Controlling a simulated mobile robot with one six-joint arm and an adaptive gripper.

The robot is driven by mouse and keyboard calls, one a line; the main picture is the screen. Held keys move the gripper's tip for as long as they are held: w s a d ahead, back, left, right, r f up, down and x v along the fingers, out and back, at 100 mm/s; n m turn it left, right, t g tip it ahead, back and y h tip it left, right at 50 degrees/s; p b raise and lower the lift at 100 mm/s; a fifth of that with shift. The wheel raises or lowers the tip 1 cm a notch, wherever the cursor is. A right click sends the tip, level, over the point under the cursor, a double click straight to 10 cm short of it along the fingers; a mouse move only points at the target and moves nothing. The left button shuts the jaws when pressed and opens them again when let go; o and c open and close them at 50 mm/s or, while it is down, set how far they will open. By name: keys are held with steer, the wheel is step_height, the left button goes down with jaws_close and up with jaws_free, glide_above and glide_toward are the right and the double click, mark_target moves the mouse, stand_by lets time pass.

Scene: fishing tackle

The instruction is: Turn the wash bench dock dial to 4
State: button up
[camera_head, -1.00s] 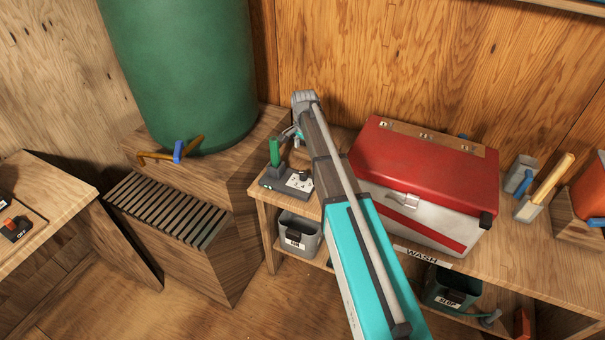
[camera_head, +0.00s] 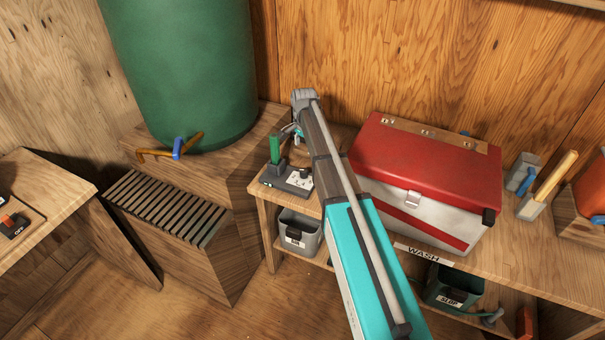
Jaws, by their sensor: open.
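The dock (camera_head: 276,182) is a small dark grey unit at the left end of the wash bench (camera_head: 540,265). A green upright piece (camera_head: 275,149) stands in its left part. Its dial (camera_head: 305,174) is a small dark knob on a pale marked face at the right part; the setting is too small to read. My arm reaches over the bench just right of the dock. My gripper (camera_head: 298,133) shows only in part beside the arm's far end, above and behind the dial, apart from it as far as I can see. It is open; its fingertips are mostly hidden.
A red and white tackle box (camera_head: 425,165) stands right of my arm. A green barrel (camera_head: 185,70) with a tap (camera_head: 177,149) stands at the left, above a slatted box (camera_head: 165,208). Labelled bins (camera_head: 300,232) sit under the bench. Brushes in holders (camera_head: 535,190) stand at the right.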

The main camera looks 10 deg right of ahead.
mark_target(303, 170)
steer(key=shift+f+b, duration=5.85)
steer(key=shift+f, duration=0.25)
steer(key=c, duration=1.1)
steer(key=shift+a, duration=0.2)
steer(key=shift+d, duration=0.1)
